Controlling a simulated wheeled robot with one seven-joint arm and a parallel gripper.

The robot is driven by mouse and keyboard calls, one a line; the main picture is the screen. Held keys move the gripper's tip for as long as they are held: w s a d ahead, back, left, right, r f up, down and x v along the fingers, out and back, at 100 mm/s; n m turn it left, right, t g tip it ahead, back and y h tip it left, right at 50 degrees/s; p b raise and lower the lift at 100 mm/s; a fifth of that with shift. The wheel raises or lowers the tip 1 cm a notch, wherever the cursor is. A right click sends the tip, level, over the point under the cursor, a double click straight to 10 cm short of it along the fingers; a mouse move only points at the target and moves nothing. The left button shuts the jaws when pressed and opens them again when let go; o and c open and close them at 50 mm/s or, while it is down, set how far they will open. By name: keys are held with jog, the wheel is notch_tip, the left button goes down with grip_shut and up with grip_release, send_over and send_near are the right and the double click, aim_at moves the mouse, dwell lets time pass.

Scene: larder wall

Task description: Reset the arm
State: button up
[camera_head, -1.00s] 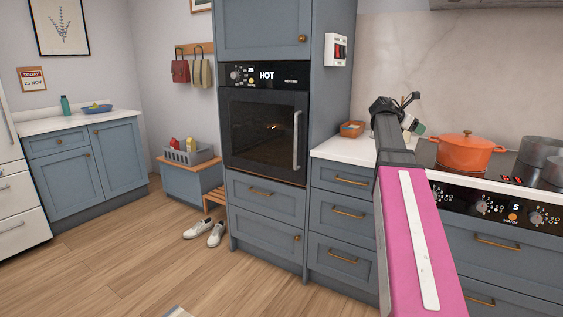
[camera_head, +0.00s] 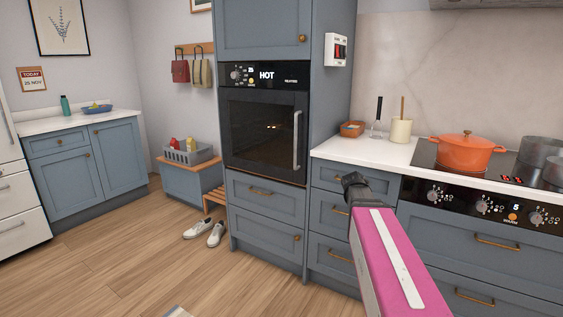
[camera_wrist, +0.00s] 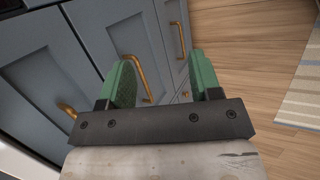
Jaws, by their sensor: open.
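My gripper (camera_wrist: 163,85) shows in the wrist view with its two green fingers spread apart. It is open and nothing is between the fingers. Beyond it in that view are grey-blue drawer fronts with brass handles (camera_wrist: 138,76). In the head view my pink arm is in front of the drawers right of the oven, below the counter's level. The gripper itself is hidden there behind the arm.
A wall oven (camera_head: 264,130) reading HOT stands at centre. The counter holds a terracotta tray (camera_head: 352,129), a whisk (camera_head: 377,118), a cream crock (camera_head: 401,130) and an orange pot (camera_head: 466,152) on the hob. White shoes (camera_head: 205,230) lie on the otherwise open floor; a striped rug (camera_wrist: 300,97) lies nearby.

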jog(key=s+a+f+m+g+y, duration=0.2)
jog(key=s+a+f+m+y, duration=0.3)
jog(key=s+a+f+m, duration=0.4)
jog(key=s+a+f, duration=0.4)
jog(key=s+f, duration=0.2)
jog(key=f, duration=0.2)
jog(key=shift+a+m, duration=0.35)
jog(key=shift+m, duration=0.05)
jog(key=shift+s, duration=0.1)
